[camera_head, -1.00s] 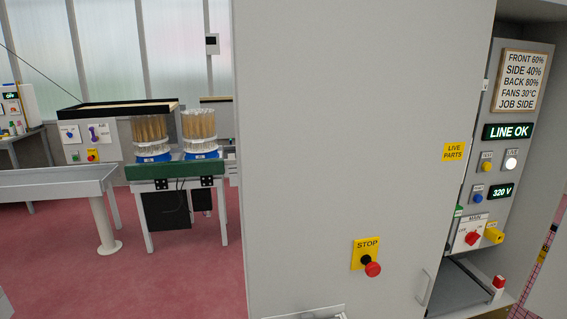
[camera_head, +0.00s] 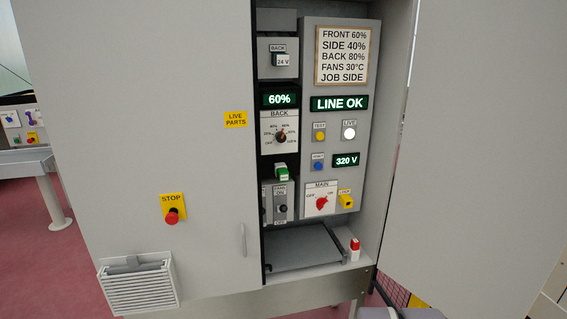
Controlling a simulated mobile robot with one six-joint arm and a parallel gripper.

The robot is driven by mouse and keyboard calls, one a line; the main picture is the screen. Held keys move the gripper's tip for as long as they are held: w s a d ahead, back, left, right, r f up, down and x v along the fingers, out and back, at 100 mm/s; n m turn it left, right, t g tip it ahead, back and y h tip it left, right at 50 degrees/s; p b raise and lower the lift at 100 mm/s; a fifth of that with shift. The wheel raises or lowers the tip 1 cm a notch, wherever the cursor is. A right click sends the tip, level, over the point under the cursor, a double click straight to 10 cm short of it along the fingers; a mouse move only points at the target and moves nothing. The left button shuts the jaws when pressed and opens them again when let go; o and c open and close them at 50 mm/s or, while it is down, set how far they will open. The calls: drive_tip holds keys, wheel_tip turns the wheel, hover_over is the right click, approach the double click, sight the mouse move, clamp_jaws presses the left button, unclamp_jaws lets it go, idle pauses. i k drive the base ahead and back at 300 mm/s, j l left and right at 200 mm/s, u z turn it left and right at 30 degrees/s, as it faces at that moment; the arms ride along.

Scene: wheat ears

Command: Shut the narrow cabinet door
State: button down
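A grey cabinet stands in front of me. Its right-hand door (camera_head: 478,150) is swung open toward me and fills the right side of the view; it looks like the narrow door, though its full width runs beyond the frame. No handle shows on the face I see. The wider left-hand door (camera_head: 130,90) covers the left part of the cabinet, with a vertical handle (camera_head: 243,240) near its right edge. Between the doors the cabinet's inside is exposed. My gripper is not identifiable in this view.
A red STOP button (camera_head: 171,215) and a vented box (camera_head: 138,286) protrude from the left door. Pink floor shows at left.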

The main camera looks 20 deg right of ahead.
sight(476, 228)
drive_tip(key=k+l+u, duration=0.2)
drive_tip(key=l, duration=0.7)
drive_tip(key=k+l+u, duration=0.25)
drive_tip(key=k+l, duration=0.2)
drive_tip(key=l, duration=0.35)
drive_tip(key=k+l+u, duration=0.2)
drive_tip(key=k+l, duration=0.2)
drive_tip(key=l, duration=0.4)
drive_tip(key=k+l+u, duration=0.2)
drive_tip(key=k+l, duration=0.3)
drive_tip(key=l, duration=0.15)
drive_tip(key=k+l+u, duration=0.25)
drive_tip(key=k+l, duration=0.25)
drive_tip(key=l, duration=0.15)
drive_tip(key=k+l, duration=0.1)
drive_tip(key=l, duration=0.9)
drive_tip(key=k+l+u, duration=0.1)
drive_tip(key=l, duration=0.4)
drive_tip(key=k+l, duration=0.15)
drive_tip(key=l, duration=0.35)
drive_tip(key=i+j+z, duration=0.15)
drive_tip(key=z, duration=0.2)
drive_tip(key=i+j+z, duration=0.15)
drive_tip(key=z, duration=0.25)
drive_tip(key=j, duration=0.1)
